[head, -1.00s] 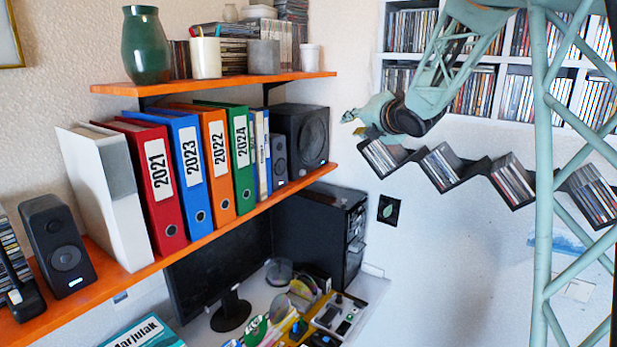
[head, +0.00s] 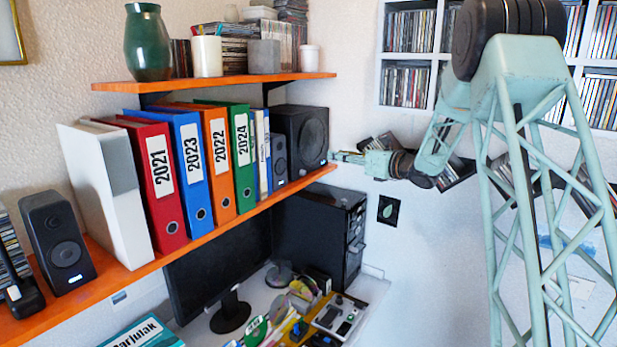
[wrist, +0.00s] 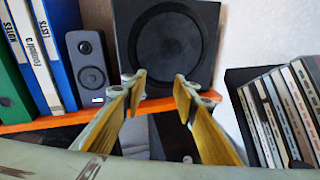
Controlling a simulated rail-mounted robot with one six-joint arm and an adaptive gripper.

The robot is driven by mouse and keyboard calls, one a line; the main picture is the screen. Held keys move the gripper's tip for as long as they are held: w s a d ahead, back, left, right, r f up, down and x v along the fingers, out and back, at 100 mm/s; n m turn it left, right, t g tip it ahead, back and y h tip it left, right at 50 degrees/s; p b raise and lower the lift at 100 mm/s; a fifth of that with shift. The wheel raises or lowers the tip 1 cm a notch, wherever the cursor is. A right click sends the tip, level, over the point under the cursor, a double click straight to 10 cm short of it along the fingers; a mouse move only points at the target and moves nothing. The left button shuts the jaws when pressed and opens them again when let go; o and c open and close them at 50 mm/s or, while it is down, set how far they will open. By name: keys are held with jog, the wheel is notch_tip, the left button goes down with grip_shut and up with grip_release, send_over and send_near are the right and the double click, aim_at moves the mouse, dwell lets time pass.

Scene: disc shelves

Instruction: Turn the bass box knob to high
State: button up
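The bass box (head: 300,140) is a black speaker with a round driver, standing at the right end of the lower orange shelf. In the wrist view the bass box (wrist: 168,45) faces me just beyond my fingertips. I cannot make out its knob in either view. My gripper (head: 336,157) is at the right of the bass box near the shelf end. In the wrist view my gripper (wrist: 161,80) is open, with its two fingers apart and nothing between them. The fingertips overlap the box's lower edge in the picture; I cannot tell whether they touch it.
The orange shelf (wrist: 45,121) runs under the box. A small speaker (wrist: 88,65) and upright binders stand left of it. A zigzag disc rack (wrist: 236,78) is close on the right. A black computer tower (head: 318,225) stands below the shelf.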

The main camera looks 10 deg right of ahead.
aim_at(305, 173)
notch_tip(305, 173, down, 9)
jog(key=s+n+g+y, duration=0.1)
jog(key=n+y, duration=0.3)
jog(key=n, duration=0.2)
jog(key=shift+s+a+n+g+b, duration=0.15)
jog(key=shift+s+n+g+b, duration=0.15)
jog(key=shift+s+b, duration=0.15)
jog(key=shift+w+a, duration=0.1)
jog(key=shift+w, duration=0.05)
jog(key=shift+p+x, duration=1)
jog(key=shift+x, duration=5.75)
jog(key=shift+f, duration=0.1)
jog(key=c, duration=0.9)
jog(key=shift+o, duration=0.2)
